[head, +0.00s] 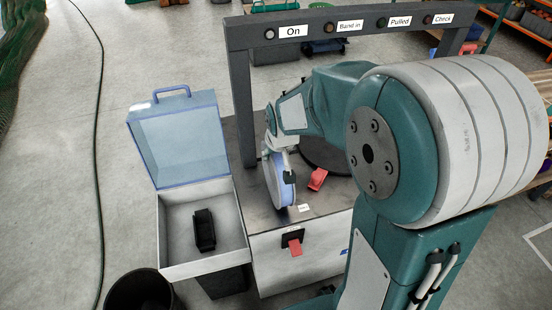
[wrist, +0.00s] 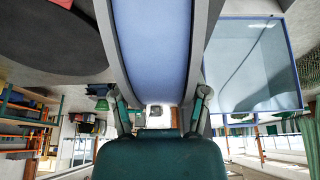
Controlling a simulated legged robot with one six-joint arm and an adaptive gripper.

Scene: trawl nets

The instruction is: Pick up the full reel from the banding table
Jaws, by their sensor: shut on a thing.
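The reel (head: 275,187), with a blue rim and a pale side, stands on edge at the left part of the banding table (head: 247,150). My gripper (head: 284,166) is shut on the reel's upper part. In the wrist view the blue reel (wrist: 152,45) fills the middle between the two fingers of my gripper (wrist: 160,105). I cannot tell whether the reel's lower edge touches the tabletop or hangs just above it. My arm hides the right part of the table.
A dark frame (head: 241,95) with labelled lamps spans the table. A dark disc (head: 325,157) and red piece (head: 317,179) are right of the reel. Left stands an open blue-lidded box (head: 174,245) with a black object inside.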

